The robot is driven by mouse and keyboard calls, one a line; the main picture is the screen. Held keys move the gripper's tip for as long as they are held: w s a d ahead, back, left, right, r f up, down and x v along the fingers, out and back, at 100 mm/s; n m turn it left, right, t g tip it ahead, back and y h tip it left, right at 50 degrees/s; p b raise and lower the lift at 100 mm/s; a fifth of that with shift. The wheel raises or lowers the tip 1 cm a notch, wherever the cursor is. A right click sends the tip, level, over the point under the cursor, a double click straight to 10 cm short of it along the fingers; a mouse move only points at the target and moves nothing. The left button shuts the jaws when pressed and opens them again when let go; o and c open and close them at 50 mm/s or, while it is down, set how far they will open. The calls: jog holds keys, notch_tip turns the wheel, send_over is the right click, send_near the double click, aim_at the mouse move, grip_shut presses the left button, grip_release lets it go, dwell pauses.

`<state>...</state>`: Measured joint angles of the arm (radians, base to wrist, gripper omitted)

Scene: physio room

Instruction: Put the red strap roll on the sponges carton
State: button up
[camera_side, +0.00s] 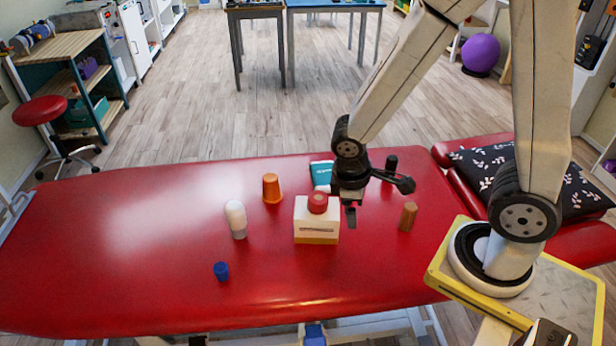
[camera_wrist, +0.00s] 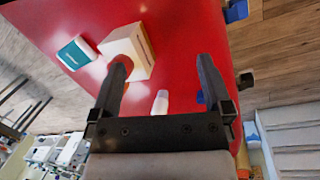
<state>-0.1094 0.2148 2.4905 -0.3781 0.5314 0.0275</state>
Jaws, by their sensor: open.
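The red strap roll (camera_side: 317,201) sits on top of a small white carton (camera_side: 316,232) with a yellow lower band, which I take to be the sponges carton; its label is too small to read. In the wrist view the carton (camera_wrist: 143,60) is partly behind my left finger, and the roll (camera_wrist: 118,48) shows reddish-brown on it, also partly covered. My gripper (camera_side: 351,214) is open and empty, pointing down just right of the carton in the side view.
On the red couch (camera_side: 130,250) are an orange cup (camera_side: 272,188), a white bottle (camera_side: 236,219), a blue cup (camera_side: 221,271), a teal box (camera_side: 321,173), a brown cylinder (camera_side: 408,216) and a black item (camera_side: 391,163). The couch's left part is clear.

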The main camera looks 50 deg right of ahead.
jog(key=shift+w+a+r+m+t+y, duration=0.1)
jog(key=shift+w+r+m+t+y, duration=0.35)
jog(key=shift+r+m, duration=0.3)
jog(key=shift+w+a+r+m+t+y, duration=0.1)
jog(key=shift+w+r+m+t+y, duration=0.25)
jog(key=shift+r+m+t, duration=0.35)
jog(key=shift+w+a+r+m+t+y, duration=0.1)
jog(key=shift+w+r+m+t+y, duration=0.25)
jog(key=shift+r+m, duration=0.5)
